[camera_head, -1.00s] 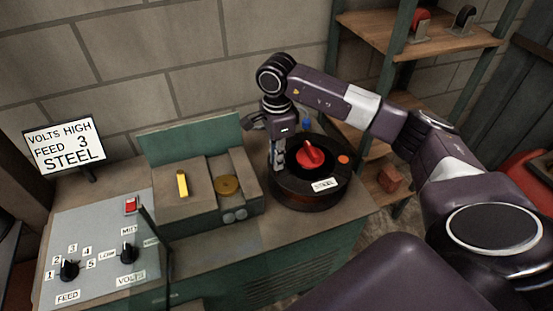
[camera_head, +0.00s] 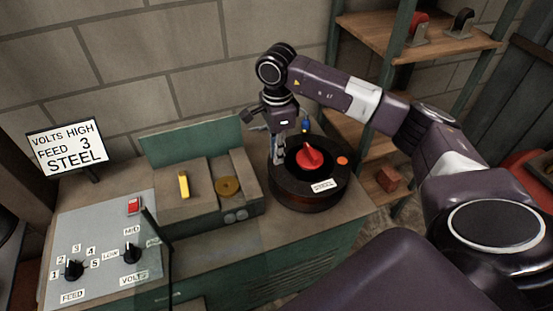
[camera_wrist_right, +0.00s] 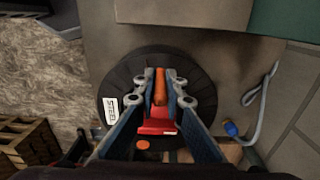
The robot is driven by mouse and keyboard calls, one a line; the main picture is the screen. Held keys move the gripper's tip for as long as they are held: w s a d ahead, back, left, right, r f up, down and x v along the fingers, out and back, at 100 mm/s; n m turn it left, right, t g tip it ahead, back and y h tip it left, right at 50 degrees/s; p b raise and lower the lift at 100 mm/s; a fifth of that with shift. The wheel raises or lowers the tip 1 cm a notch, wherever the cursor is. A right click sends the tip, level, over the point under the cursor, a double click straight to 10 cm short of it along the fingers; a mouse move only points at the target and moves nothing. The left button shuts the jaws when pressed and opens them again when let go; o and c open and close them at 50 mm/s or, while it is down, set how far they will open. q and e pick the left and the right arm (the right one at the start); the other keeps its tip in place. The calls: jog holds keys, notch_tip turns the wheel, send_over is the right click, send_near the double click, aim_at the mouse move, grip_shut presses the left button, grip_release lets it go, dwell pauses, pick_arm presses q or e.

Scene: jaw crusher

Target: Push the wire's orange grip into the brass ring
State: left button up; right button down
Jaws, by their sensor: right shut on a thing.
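My right gripper (camera_head: 279,158) points down at the left side of the red knob (camera_head: 311,157) on the round dark drum. In the right wrist view its fingers (camera_wrist_right: 160,76) are closed on an orange cylindrical piece (camera_wrist_right: 160,90), which looks like the wire's orange grip. The red knob (camera_wrist_right: 157,120) shows just below that piece in this view. The brass ring (camera_head: 228,186) lies flat in the grey-brown block, left of the drum and apart from the gripper. The orange piece is not discernible in the head view. My left gripper is not in view.
The drum (camera_head: 309,203) stands at the bench's right end. A yellow bar (camera_head: 183,184) stands left of the ring. A blue-tipped grey cable (camera_wrist_right: 232,129) lies beside the drum. The control panel (camera_head: 105,270) and sign (camera_head: 68,147) are left; a shelf (camera_head: 425,38) is right.

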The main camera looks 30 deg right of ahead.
jog(key=shift+r+p, duration=0.7)
jog(key=shift+r, duration=0.7)
